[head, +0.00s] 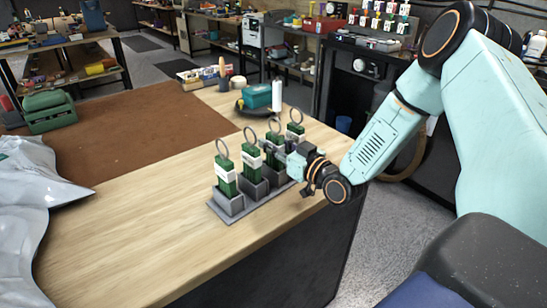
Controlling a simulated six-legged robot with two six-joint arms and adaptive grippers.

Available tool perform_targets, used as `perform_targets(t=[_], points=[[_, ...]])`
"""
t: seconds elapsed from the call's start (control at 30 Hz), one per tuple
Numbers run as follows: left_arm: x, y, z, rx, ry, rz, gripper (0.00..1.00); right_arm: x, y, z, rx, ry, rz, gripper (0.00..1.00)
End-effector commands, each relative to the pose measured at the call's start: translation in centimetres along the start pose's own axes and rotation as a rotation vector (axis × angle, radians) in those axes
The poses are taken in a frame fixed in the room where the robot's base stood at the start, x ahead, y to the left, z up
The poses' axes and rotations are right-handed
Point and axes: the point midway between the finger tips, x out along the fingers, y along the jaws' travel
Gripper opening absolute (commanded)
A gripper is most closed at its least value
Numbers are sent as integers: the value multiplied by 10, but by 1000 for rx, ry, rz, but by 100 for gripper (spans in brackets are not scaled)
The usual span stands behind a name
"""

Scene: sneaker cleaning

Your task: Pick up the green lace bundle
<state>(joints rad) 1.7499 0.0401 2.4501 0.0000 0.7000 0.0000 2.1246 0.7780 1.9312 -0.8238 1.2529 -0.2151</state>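Several green lace bundles with white labels and metal rings on top stand upright in a row of grey holders on a grey base (231,215). The nearest green bundle (226,181) is at the left front, with a second (251,168) behind it. A third (273,138) is further back, and the farthest (295,129) is at the right. My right gripper (276,149) reaches in from the right, its dark fingertips at the third bundle and partly covering it. I cannot tell whether the fingers are closed on it. My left gripper is not in view.
The holders stand on a wooden bench top (140,235) near its right edge. A silvery plastic bag (35,190) lies at the left. A teal box (257,96) and a white bottle (277,95) stand behind. The bench front is clear.

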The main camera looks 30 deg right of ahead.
Motion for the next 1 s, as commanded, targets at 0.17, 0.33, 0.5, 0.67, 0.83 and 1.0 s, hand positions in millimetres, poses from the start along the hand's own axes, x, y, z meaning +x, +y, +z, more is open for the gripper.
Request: perform_targets(t=[0.17, 0.33, 0.5, 0.67, 0.83, 1.0], points=[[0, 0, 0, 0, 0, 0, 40, 0, 0, 0, 0, 0, 0, 8], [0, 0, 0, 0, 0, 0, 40, 0, 0, 0, 0, 0, 0, 0], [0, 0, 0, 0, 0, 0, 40, 0, 0, 0, 0, 1, 0, 0], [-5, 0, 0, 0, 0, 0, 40, 0, 1, -15, 0, 5, 2, 0], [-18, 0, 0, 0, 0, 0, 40, 0, 1, -50, 2, 7, 3, 0], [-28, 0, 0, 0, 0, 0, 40, 0, 0, -81, 2, 6, 2, 0]])
